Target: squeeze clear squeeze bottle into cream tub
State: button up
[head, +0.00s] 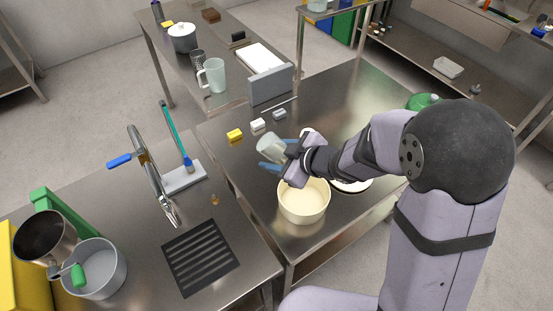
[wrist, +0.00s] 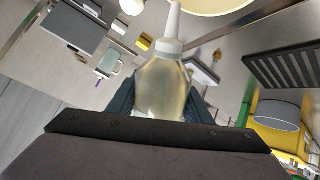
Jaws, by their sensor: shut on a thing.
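The clear squeeze bottle (head: 270,148) is in my gripper (head: 273,158), lying tilted rather than upright. In the wrist view the bottle (wrist: 162,88) shows a pale see-through body with a white collar and nozzle, and dark fingers press on both its sides. The cream tub (head: 303,203) stands open on the steel table, just below and in front of my gripper in the head view. In the wrist view the tub's rim (wrist: 222,10) shows at the top edge, close to the nozzle tip. The nozzle is hidden in the head view, so I cannot tell whether it is over the tub.
A white plate (head: 352,186) lies right of the tub, partly behind my arm. Small yellow (head: 235,134) and white (head: 258,124) blocks lie behind. A sink tap (head: 150,170) and a drain grille (head: 200,256) are at left.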

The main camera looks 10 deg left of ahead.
jog(key=shift+f+b, duration=0.7)
jog(key=shift+f, duration=0.65)
jog(key=shift+w, duration=0.1)
jog(key=shift+o, duration=0.3)
jog(key=c, duration=0.8)
